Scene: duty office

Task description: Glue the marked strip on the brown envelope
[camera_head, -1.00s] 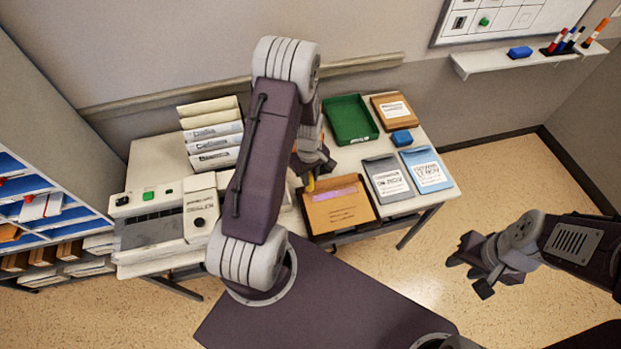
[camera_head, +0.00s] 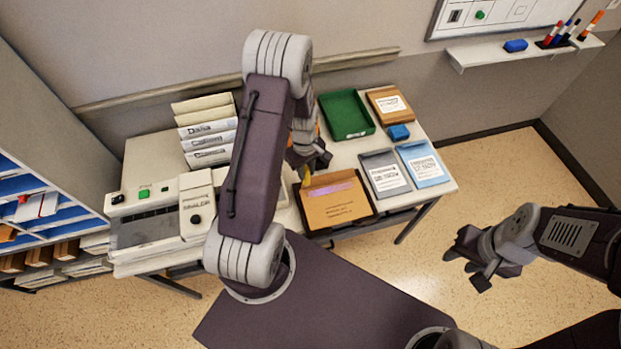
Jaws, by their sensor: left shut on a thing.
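The brown envelope (camera_head: 345,210) lies at the front of the table, with a pink-purple marked strip (camera_head: 332,189) across its upper part. My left gripper (camera_head: 307,170) is beyond the envelope's upper left corner, partly hidden by my own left arm. It is shut on a small yellow thing, probably a glue stick (camera_head: 306,179), which points down near the strip's left end. I cannot tell whether its tip touches the envelope. My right gripper (camera_head: 466,264) is open and empty, over the floor right of the table.
A grey envelope (camera_head: 384,172) and a blue one (camera_head: 423,163) lie to the right. Behind are a green tray (camera_head: 345,115), a brown folder (camera_head: 389,104) and a blue block (camera_head: 398,132). A machine (camera_head: 150,215) and several binders (camera_head: 208,135) fill the left side.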

